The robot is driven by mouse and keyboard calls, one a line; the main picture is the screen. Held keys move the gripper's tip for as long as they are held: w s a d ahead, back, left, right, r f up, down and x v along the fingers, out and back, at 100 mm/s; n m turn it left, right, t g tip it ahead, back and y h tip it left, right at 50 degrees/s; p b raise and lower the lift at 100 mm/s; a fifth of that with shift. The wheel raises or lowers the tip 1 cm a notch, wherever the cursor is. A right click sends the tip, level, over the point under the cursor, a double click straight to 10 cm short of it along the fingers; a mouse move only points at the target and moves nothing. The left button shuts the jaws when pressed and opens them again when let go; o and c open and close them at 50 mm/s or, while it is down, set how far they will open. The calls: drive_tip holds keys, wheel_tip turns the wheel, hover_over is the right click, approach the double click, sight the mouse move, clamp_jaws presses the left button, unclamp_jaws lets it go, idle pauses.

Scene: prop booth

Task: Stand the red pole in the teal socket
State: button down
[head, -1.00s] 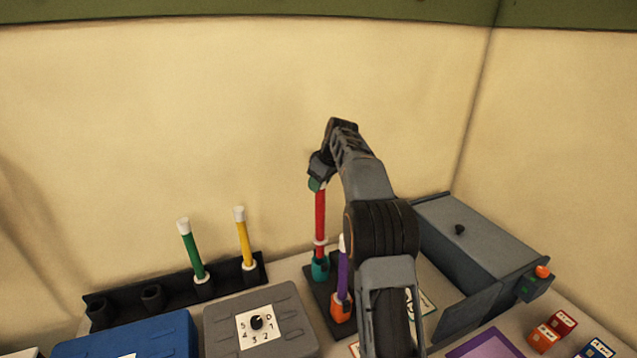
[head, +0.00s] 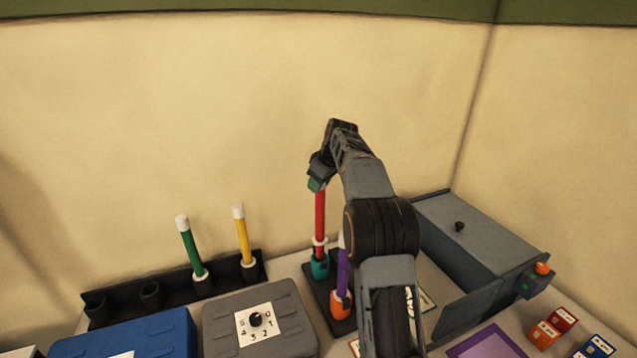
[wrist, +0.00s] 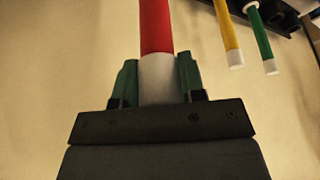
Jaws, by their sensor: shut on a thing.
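The red pole (head: 320,217) stands upright, with its lower end at the teal socket (head: 319,266); a white collar shows just above the socket's rim. I cannot tell how deep the pole sits. My gripper (head: 317,184) is shut on the pole's top end. In the wrist view the red pole (wrist: 156,28) has a white end cap held between the green finger pads of my gripper (wrist: 158,82). The lower end is out of the wrist view.
A purple pole (head: 342,270) stands in the orange socket (head: 341,304) close beside, partly behind my arm. A black rack (head: 222,283) at left holds a green pole (head: 190,249) and a yellow pole (head: 242,237). A grey dial box (head: 284,318) is in front.

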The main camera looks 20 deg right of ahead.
sight(319, 202)
drive_tip(key=shift+f+b, duration=2.4)
drive_tip(key=shift+f, duration=1)
drive_tip(key=c, duration=0.6)
unclamp_jaws()
drive_tip(key=p+v, duration=0.1)
drive_tip(key=v, duration=1.3)
drive_tip(key=shift+w+a, duration=0.1)
drive_tip(key=shift+f, duration=0.1)
